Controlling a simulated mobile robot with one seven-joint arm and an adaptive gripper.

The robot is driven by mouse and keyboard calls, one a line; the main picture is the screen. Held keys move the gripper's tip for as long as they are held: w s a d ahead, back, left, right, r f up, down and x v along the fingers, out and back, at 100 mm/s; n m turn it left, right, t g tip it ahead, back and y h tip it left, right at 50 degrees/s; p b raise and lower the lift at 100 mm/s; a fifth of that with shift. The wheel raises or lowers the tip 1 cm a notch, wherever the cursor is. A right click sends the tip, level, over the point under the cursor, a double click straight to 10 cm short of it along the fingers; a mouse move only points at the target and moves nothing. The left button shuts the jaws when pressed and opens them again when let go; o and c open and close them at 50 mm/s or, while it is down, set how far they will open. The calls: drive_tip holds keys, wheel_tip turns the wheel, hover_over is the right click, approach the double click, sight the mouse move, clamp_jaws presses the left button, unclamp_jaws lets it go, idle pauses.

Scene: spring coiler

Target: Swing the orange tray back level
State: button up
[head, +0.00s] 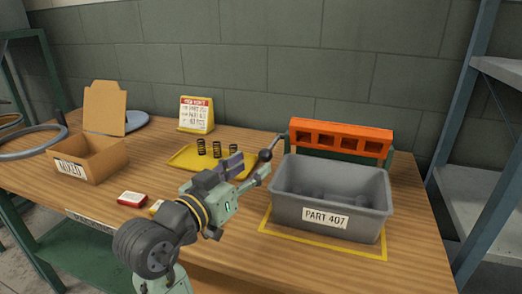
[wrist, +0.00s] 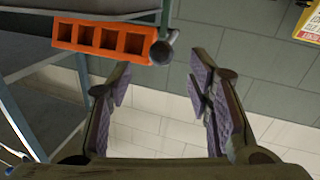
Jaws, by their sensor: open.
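The orange tray (head: 341,139) is tipped up on its green frame behind the grey bin, its row of square pockets facing forward. A lever with a dark ball knob (head: 266,155) hangs from the tray's left end. In the wrist view, the orange tray (wrist: 104,39) is at upper left and the knob (wrist: 162,52) is at its right end. My gripper (head: 250,168) is at the knob's left and front in the head view. In the wrist view my gripper (wrist: 160,68) is open and empty, with the knob seen beyond and between its fingertips. I cannot tell whether they touch.
The grey bin (head: 325,198) labelled PART 407 stands in front of the tray, inside a yellow outline. A yellow tray (head: 190,158) with several dark springs lies left of my gripper. A cardboard box (head: 88,160) stands further left. The bench's front right is clear.

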sight(261, 158)
drive_tip(key=p+x, duration=0.1)
drive_tip(key=x, duration=0.5)
drive_tip(key=shift+w+d, duration=0.15)
drive_tip(key=shift+w, duration=0.2)
drive_tip(key=shift+c, duration=0.5)
clamp_jaws()
